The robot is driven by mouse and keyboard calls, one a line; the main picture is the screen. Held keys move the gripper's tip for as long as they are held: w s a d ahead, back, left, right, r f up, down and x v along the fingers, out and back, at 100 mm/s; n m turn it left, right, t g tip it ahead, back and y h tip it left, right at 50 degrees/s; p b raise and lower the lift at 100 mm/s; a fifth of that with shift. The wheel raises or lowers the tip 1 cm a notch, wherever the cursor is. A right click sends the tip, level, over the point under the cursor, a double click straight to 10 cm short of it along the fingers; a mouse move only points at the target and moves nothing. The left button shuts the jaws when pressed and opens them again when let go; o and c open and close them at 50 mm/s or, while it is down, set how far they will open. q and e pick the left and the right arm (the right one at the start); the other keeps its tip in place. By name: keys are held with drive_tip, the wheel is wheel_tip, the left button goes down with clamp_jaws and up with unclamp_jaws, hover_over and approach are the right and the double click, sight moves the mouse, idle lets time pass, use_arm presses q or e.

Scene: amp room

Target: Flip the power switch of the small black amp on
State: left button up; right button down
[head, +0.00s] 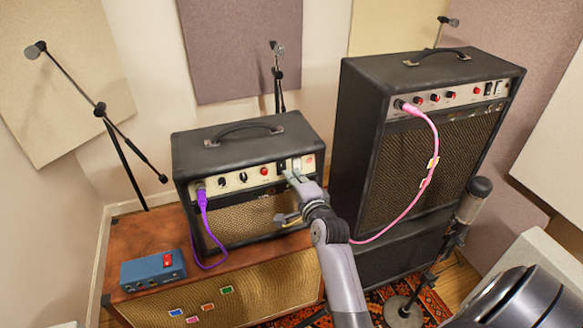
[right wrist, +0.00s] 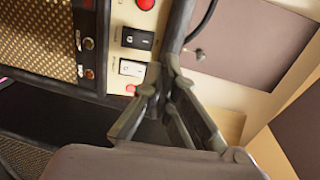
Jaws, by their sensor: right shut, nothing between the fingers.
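The small black amp (head: 215,157) stands on a brown cabinet in the head view, a purple cable plugged into its left. Its panel has a red light (head: 264,171), a black rocker switch (head: 282,167) and a white rocker switch (head: 296,164) at the right. My right gripper (head: 289,177) is shut and empty, its tips just in front of these switches. In the right wrist view the black switch (right wrist: 137,38) and white switch (right wrist: 131,68) show beside the fingers (right wrist: 152,84); contact is unclear. I cannot tell which way either switch is set. My left gripper is out of view.
A taller black amp (head: 400,170) with a pink cable (head: 433,160) stands at the right. A blue pedal box (head: 150,273) sits on the brown cabinet (head: 150,235). A microphone (head: 474,195) on a stand is at the front right; more stands are behind.

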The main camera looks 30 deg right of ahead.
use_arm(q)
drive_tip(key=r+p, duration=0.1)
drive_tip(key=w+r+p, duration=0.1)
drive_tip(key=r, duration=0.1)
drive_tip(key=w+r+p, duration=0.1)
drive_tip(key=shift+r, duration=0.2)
use_arm(e)
drive_tip(key=r+v, duration=0.1)
drive_tip(key=v, duration=0.5)
drive_tip(key=shift+r, duration=0.15)
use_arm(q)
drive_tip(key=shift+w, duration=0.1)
use_arm(e)
drive_tip(key=shift+a, duration=0.1)
